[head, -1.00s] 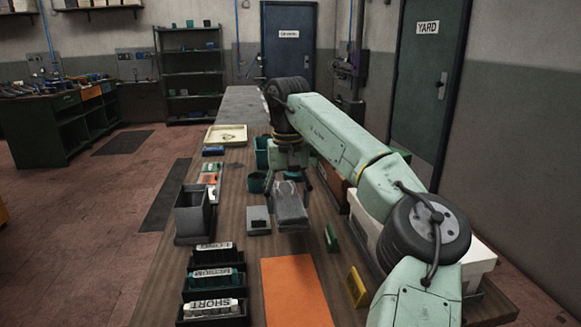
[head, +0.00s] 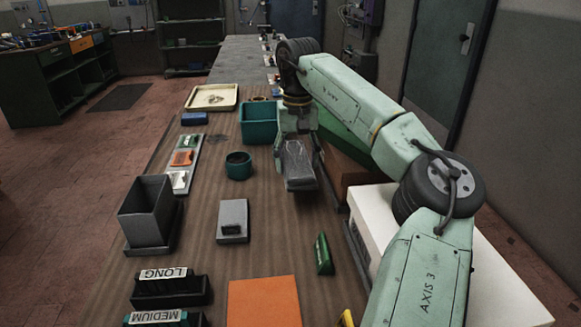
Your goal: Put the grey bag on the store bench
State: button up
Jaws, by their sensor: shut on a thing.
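The grey bag (head: 299,168) hangs below my gripper (head: 297,138) in the head view, right of the middle. My gripper is shut on the bag's upper end, and its fingertips are partly hidden. The bag appears to be held above the long brown bench top (head: 205,255); its exact height is hard to tell. Two surfaces could be the store bench, and no label tells which: a grey bench top (head: 243,62) at the far end, and a dark green bench (head: 62,75) at the far left.
A teal bin (head: 259,126) and teal cup (head: 238,166) stand left of the bag. A white box (head: 388,225) and my arm fill the right. A grey open box (head: 147,212), a grey block (head: 233,221) and an orange sheet (head: 264,303) are nearer. Floor is open at left.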

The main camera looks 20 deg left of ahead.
aim_at(296, 158)
jog(key=shift+f+p, duration=0.6)
jog(key=shift+f, duration=2.5)
jog(key=shift+f, duration=0.1)
jog(key=o, duration=1.1)
jog(key=shift+o, duration=0.2)
notch_tip(296, 158, up, 12)
jog(key=shift+r+b, duration=0.1)
jog(key=shift+b, duration=0.7)
